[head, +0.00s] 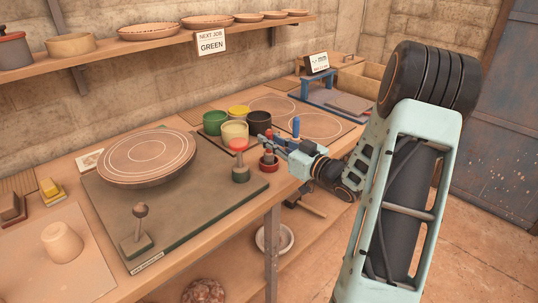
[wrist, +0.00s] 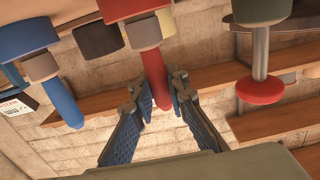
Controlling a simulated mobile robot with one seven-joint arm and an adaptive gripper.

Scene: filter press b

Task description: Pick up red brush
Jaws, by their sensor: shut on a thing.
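The red brush (wrist: 154,72) has a red handle and a pale collar. In the wrist view its handle lies between the two blue-padded fingers of my gripper (wrist: 158,88). The gripper is shut on the handle. In the head view my gripper (head: 275,146) is at the front edge of the bench, with the red brush (head: 268,155) at its fingertips. The fingers partly hide the brush there. I cannot tell whether it is lifted.
A blue-handled brush (wrist: 62,98) stands close by. A green-based stand with a red disc (head: 238,146) is just left of my gripper. Green (head: 215,122), yellow and black pots stand behind. A turntable (head: 147,157) is further left.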

